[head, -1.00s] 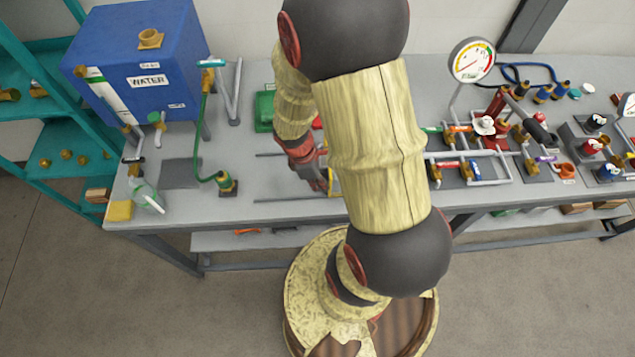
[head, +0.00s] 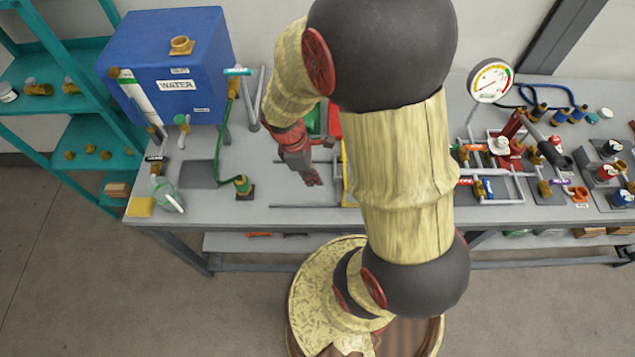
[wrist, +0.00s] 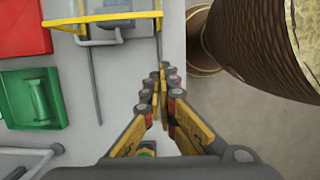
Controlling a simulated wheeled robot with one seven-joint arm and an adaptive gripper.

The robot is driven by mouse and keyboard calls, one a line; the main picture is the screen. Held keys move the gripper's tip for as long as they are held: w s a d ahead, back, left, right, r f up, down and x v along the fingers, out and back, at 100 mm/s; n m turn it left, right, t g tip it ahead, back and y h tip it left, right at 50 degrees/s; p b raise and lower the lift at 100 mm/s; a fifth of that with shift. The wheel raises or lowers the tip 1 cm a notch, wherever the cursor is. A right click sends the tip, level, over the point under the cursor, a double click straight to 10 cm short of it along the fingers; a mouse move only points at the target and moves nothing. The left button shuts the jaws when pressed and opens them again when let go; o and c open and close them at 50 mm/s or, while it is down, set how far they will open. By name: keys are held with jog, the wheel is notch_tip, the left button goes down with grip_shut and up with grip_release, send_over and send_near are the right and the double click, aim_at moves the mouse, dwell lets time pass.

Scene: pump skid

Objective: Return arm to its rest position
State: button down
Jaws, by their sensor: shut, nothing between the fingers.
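My gripper (head: 314,181) hangs above the grey bench (head: 300,213), left of my upper arm in the head view. In the wrist view my gripper (wrist: 161,75) has its fingers together, with nothing between them. The fingertips are over the bench near its front edge. My arm is bent, with a dark elbow joint high in the head view, and it hides the middle of the bench.
A blue water tank (head: 170,70) and a green hose (head: 222,140) stand left. A pipe assembly with a gauge (head: 490,80) stands right. Green (wrist: 35,98) and red (wrist: 22,28) trays and a yellow frame (wrist: 100,20) lie close to my gripper.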

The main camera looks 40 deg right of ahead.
jog(key=shift+r, duration=0.35)
jog(key=s+a+r+m+t+y+b, duration=0.2)
jog(key=a+r+m+t+b, duration=0.5)
jog(key=a+r, duration=0.8)
notch_tip(320, 180, up, 2)
jog(key=shift+s+a+r+m+t+b, duration=0.15)
jog(key=shift+s+m+t+b, duration=0.25)
jog(key=shift+m+b, duration=0.45)
jog(key=shift+s, duration=0.1)
